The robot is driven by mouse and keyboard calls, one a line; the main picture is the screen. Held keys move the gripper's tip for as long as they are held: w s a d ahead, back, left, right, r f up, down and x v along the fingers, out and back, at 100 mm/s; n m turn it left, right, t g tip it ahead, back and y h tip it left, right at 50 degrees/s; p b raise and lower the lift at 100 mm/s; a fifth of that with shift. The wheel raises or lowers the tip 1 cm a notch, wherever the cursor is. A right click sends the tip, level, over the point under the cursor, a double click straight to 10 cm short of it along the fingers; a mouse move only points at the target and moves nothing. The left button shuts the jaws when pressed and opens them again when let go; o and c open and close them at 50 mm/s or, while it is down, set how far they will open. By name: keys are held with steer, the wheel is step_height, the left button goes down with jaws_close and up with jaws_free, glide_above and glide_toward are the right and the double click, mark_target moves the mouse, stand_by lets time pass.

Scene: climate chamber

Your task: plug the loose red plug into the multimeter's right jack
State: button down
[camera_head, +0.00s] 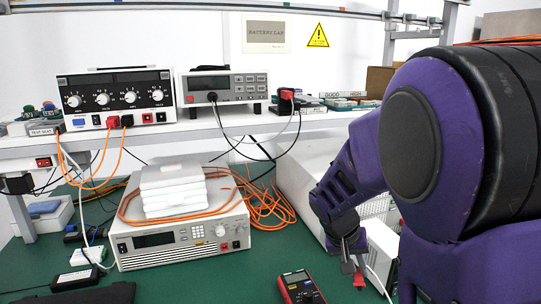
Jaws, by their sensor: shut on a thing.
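My gripper (353,256) points down at the lower right, low over the green bench, and is shut on a small red piece (359,279) that looks like the red plug. The fingers partly hide it. A bench meter (228,85) with a display and buttons stands on the shelf. A black plug (212,97) sits in its front, and its right jack is too small to make out. A red handheld multimeter (301,287) lies on the bench to the left of my gripper, cut off by the lower edge, so its jacks cannot be told.
A power supply (118,101) with red and black plugs stands left on the shelf. A black holder with a red part (287,97) is right of the bench meter. A lower instrument (180,242) carries white blocks and orange cables. A white box (381,252) stands close beside my gripper.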

steer(key=a+r+m+t+h, duration=0.1)
steer(key=a+m+t+h, duration=0.1)
steer(key=a+m+h, duration=0.8)
steer(key=shift+m+y, duration=0.4)
steer(key=shift+m, duration=0.4)
steer(key=d+f, duration=0.1)
steer(key=f, duration=0.2)
steer(key=d+f, duration=0.1)
steer(key=f, duration=0.1)
steer(key=s+d+f, duration=0.1)
steer(key=f, duration=0.2)
steer(key=shift+d+f, duration=0.1)
steer(key=shift+f, duration=0.25)
steer(key=shift+f, duration=0.55)
steer(key=shift+f, duration=0.15)
stand_by(0.3)
steer(key=shift+f, duration=0.4)
steer(key=shift+f, duration=0.2)
stand_by(0.6)
